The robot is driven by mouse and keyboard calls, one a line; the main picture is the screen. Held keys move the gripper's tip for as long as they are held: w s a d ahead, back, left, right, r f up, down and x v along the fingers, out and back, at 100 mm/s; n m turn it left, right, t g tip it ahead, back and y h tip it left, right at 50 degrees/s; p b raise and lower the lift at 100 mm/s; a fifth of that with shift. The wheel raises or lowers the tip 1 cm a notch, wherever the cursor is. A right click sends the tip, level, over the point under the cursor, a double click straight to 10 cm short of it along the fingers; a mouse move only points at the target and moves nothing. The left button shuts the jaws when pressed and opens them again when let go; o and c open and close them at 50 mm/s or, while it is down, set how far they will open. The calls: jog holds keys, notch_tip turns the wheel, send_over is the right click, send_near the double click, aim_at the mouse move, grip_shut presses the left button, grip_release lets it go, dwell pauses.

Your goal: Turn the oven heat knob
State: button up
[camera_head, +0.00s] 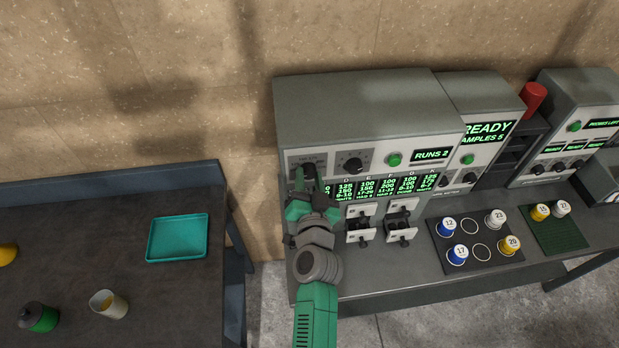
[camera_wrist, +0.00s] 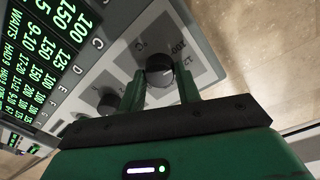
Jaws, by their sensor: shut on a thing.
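The oven heat knob (camera_wrist: 160,70) is a dark round knob on a light dial plate with °C and number markings. It shows in the wrist view between the two green fingers of my gripper (camera_wrist: 162,84), which is shut on it. In the head view my gripper (camera_head: 304,182) reaches the upper left of the grey machine's front (camera_head: 368,112) and mostly hides this knob. A second dark knob (camera_head: 352,164) is to its right; it also shows in the wrist view (camera_wrist: 107,103), apart from my fingers.
A green button (camera_head: 394,159), a RUNS 2 display (camera_head: 431,155) and a green number panel (camera_head: 385,187) are on the machine's front. Small drawers (camera_head: 360,231) sit below. A dark mat (camera_head: 475,266) with numbered cups lies right. A table with a teal tray (camera_head: 178,238) stands left.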

jog(key=shift+m+p, duration=0.3)
jog(key=shift+m, duration=1.9)
jog(key=o, duration=1)
jog(key=shift+s, duration=0.1)
jog(key=s, duration=0.5)
jog(key=s+p, duration=0.1)
jog(key=s, duration=0.1)
jog(key=shift+s+d+r, duration=0.15)
jog(key=shift+s+d, duration=0.15)
jog(key=shift+d, duration=0.05)
jog(key=shift+c, duration=0.2)
